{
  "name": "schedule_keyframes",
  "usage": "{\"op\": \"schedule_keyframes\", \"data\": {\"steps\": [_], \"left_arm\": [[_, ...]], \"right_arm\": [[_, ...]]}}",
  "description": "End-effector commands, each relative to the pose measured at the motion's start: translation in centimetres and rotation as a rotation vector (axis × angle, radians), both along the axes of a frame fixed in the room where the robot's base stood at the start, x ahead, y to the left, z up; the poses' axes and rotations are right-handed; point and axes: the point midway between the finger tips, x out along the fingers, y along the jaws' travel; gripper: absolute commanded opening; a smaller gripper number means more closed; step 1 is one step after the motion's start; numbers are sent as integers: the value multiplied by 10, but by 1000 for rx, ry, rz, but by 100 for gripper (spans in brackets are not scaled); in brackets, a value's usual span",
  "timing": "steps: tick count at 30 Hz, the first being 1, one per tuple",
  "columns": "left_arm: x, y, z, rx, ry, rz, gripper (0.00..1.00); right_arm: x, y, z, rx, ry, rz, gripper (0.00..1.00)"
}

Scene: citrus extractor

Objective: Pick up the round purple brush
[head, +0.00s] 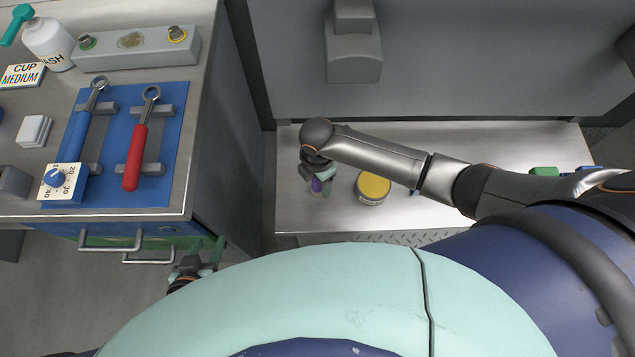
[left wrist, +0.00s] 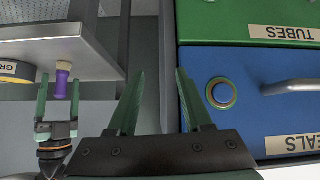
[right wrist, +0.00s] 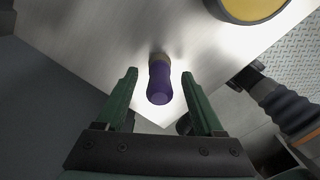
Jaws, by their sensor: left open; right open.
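The round purple brush (right wrist: 159,82) has a purple handle and a tan collar. It stands at the edge of the metal bench (head: 300,215). My right gripper (right wrist: 160,74) is open, with its fingers on either side of the handle in the right wrist view and a gap on each side. In the head view the brush (head: 317,186) is partly covered by my right gripper (head: 319,182). The left wrist view shows the brush (left wrist: 62,82) just above my right gripper (left wrist: 57,124). My left gripper (head: 197,254) is open and empty beside the drawer handles.
A yellow-lidded tin (head: 373,187) stands right of the brush. The blue drawer (left wrist: 255,100) and green drawer (left wrist: 240,20) face my left gripper. Wrenches lie on a blue mat (head: 118,190) on the left counter. A grey wall (head: 470,60) stands behind the bench.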

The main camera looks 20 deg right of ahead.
Motion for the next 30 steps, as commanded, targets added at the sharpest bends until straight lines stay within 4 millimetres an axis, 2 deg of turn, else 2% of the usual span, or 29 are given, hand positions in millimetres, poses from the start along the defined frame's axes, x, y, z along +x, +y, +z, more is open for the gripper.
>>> {"op": "schedule_keyframes", "data": {"steps": [5,23,30], "left_arm": [[0,0,0,0,0,0,50],[0,0,0,0,0,0,50],[0,0,0,0,0,0,50]], "right_arm": [[0,0,0,0,0,0,68],[0,0,1,-1,0,-1,1],[0,0,1,0,-1,-1,0]]}}
